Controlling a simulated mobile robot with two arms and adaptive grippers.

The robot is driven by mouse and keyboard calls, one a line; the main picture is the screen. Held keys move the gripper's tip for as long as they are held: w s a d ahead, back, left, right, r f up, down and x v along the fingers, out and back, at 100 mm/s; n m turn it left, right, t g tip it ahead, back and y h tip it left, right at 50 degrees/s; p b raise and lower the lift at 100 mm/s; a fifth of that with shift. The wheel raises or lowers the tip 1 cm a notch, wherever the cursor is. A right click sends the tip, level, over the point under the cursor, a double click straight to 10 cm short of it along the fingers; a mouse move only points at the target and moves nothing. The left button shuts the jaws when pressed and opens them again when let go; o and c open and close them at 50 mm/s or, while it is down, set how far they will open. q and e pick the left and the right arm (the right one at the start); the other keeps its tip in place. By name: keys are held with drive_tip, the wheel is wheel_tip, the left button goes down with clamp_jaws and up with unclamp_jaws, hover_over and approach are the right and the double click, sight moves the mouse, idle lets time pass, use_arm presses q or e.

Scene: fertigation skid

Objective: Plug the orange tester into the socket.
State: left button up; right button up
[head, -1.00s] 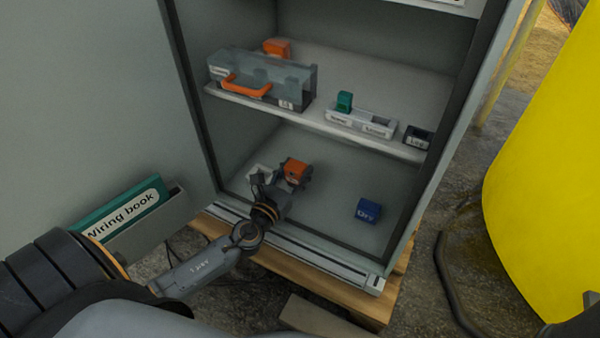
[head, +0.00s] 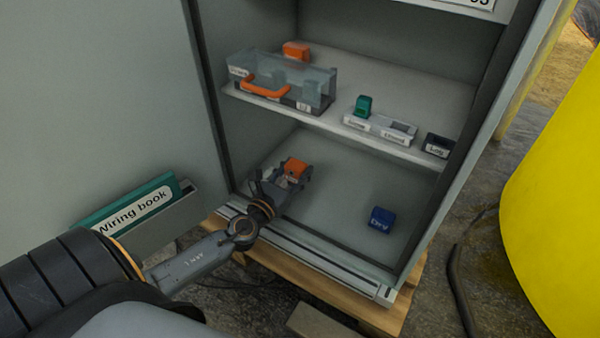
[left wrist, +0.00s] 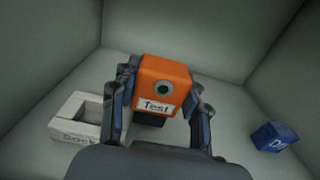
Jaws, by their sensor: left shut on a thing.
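The orange tester (head: 296,168), a block labelled "Test", is between the fingers of my left gripper (head: 284,178) in the lower compartment of the cabinet. In the left wrist view the tester (left wrist: 163,84) shows a round dark ring on its face, and both fingers of the left gripper (left wrist: 160,100) press its sides. A dark part shows under it. I cannot tell whether it is clear of the floor. A clear-covered unit with an orange handle (head: 265,90) stands on the shelf above. My right gripper is not in view.
The shelf (head: 340,128) also bears another orange block (head: 296,50), a two-part tray with a green block (head: 363,105), and a dark box (head: 437,145). A blue block (head: 381,217) and a pale open box (left wrist: 85,117) are on the compartment floor. The cabinet door is left.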

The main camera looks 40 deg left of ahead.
use_arm(q)
drive_tip(key=shift+s+a+r+b, duration=0.15)
drive_tip(key=shift+a+b, duration=0.55)
drive_tip(key=shift+a, duration=0.85)
drive_tip(key=shift+s+a+f+b, duration=0.15)
drive_tip(key=shift+a+b, duration=0.55)
drive_tip(key=shift+a, duration=0.85)
drive_tip(key=shift+r, duration=0.15)
drive_tip(key=shift+f, duration=0.2)
drive_tip(key=shift+f+b, duration=0.45)
drive_tip(key=shift+b, duration=0.1)
drive_tip(key=shift+f, duration=0.1)
drive_tip(key=shift+f+b, duration=0.35)
drive_tip(key=shift+b, duration=0.1)
drive_tip(key=shift+f+b, duration=0.3)
